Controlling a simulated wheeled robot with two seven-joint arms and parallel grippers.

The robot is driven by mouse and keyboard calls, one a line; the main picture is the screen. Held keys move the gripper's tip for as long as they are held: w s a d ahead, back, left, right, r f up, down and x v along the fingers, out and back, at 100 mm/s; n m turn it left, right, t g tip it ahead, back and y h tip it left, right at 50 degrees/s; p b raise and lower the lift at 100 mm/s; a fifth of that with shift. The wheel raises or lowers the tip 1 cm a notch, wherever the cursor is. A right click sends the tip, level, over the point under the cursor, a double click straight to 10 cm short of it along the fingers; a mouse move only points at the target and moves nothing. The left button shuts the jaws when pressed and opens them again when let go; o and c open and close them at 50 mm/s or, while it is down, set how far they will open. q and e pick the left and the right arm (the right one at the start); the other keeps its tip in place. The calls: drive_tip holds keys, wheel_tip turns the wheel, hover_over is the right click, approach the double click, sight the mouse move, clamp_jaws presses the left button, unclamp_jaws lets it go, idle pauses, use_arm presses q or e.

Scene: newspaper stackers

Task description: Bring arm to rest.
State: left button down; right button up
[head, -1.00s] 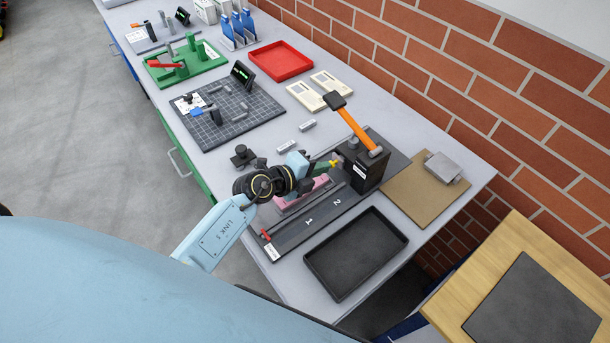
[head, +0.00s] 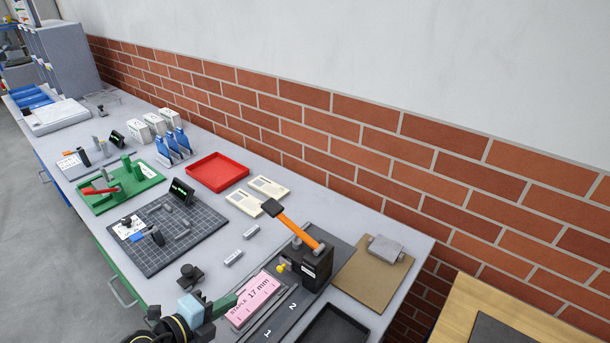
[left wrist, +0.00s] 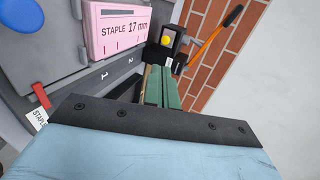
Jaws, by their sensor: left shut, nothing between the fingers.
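My left arm comes in at the bottom of the head view. Its gripper (head: 226,303) has green fingers, shut and empty, beside the pink block marked "STAPLE 17 mm" (head: 255,300). In the left wrist view the green fingers (left wrist: 162,84) lie together, below and right of the pink block (left wrist: 122,32). The block lies on the dark fixture with positions 1 and 2 (head: 283,317). A black stapler-like device with an orange lever (head: 317,268) stands at the fixture's far end. My right gripper is not in view.
A black tray (head: 362,318) and a brown clipboard (head: 352,284) lie to the right of the fixture. A gridded dark mat (head: 205,228), a red tray (head: 218,158) and a green fixture (head: 92,200) lie farther back. A brick wall (head: 405,155) bounds the right side.

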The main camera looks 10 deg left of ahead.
use_arm(q)
drive_tip(key=w+a+r+n+t+y, duration=0.1)
drive_tip(key=a+r+n+t+y, duration=0.2)
drive_tip(key=r+n+t+y, duration=0.45)
drive_tip(key=s+a+r+n+g+y, duration=0.35)
drive_tip(key=a+n+y, duration=0.2)
drive_tip(key=n, duration=0.55)
drive_tip(key=s+d+f+n+g+h, duration=0.2)
drive_tip(key=s+d+f+g+h, duration=0.1)
drive_tip(key=s+d+f+g, duration=0.4)
drive_tip(key=s+d+f+n+g+h, duration=0.15)
drive_tip(key=s+g+h, duration=0.3)
drive_tip(key=s, duration=0.45)
wheel_tip(320, 180, down, 31)
drive_tip(key=s+d+g+b, duration=0.1)
drive_tip(key=g+b, duration=0.1)
drive_tip(key=b, duration=0.5)
drive_tip(key=s+a+f+b, duration=0.1)
drive_tip(key=s+f+b, duration=0.2)
drive_tip(key=s+f, duration=0.5)
drive_tip(key=s+a+f+g+y+b, duration=0.1)
drive_tip(key=s+a+f+b, duration=0.1)
drive_tip(key=s+f, duration=0.7)
wheel_tip(320, 180, down, 6)
drive_tip(key=shift+m+b, duration=0.3)
drive_tip(key=shift+b, duration=0.5)
